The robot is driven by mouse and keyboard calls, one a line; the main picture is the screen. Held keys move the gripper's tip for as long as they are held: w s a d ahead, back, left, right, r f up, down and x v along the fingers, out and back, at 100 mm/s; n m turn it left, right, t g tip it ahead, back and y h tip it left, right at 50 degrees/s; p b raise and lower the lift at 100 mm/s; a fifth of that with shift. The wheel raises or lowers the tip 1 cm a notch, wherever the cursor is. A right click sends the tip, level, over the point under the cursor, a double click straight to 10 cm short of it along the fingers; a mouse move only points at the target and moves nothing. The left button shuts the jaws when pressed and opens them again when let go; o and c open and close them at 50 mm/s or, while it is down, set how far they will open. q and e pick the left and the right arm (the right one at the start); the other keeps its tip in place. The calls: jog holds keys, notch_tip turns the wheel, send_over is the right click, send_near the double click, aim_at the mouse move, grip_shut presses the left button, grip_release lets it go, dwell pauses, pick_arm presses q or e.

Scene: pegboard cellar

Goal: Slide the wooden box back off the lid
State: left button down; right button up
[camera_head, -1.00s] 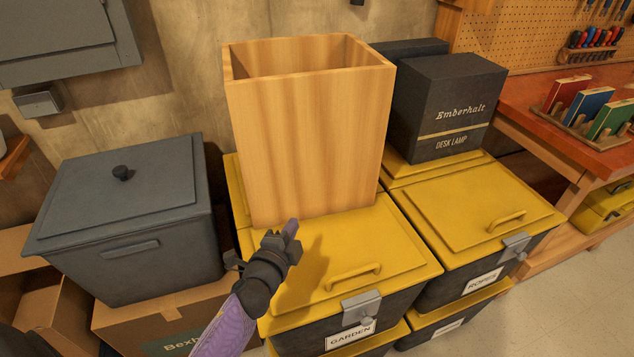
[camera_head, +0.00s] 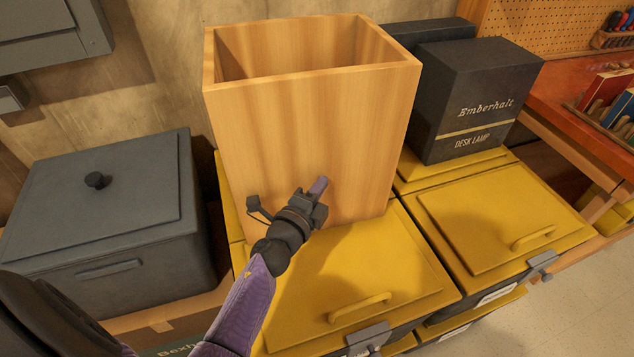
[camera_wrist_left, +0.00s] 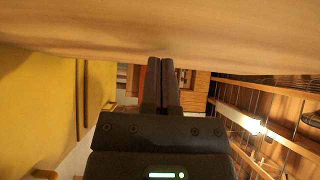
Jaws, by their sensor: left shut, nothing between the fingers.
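The open-topped wooden box (camera_head: 300,130) stands upright on the rear part of the yellow lid (camera_head: 390,255) of the front-left bin. The lid's front part, with its handle (camera_head: 360,307), is bare. My left gripper (camera_head: 320,187) is shut and empty, in front of the box's front face, low down and near its middle. In the left wrist view the shut fingers (camera_wrist_left: 162,72) reach up to the box's wooden face (camera_wrist_left: 160,30); I cannot tell whether they touch it. My right gripper is not in view.
A grey lidded bin (camera_head: 105,215) stands to the left on a cardboard box. The concrete wall (camera_head: 160,60) is behind.

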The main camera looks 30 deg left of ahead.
pick_arm(q)
jog(key=shift+w, duration=0.2)
jog(key=shift+s, duration=0.1)
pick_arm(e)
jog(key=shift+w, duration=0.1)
pick_arm(q)
jog(key=w+a+b, duration=0.3)
jog(key=w+a, duration=0.4)
jog(key=shift+w+a, duration=0.15)
jog(key=shift+a, duration=0.2)
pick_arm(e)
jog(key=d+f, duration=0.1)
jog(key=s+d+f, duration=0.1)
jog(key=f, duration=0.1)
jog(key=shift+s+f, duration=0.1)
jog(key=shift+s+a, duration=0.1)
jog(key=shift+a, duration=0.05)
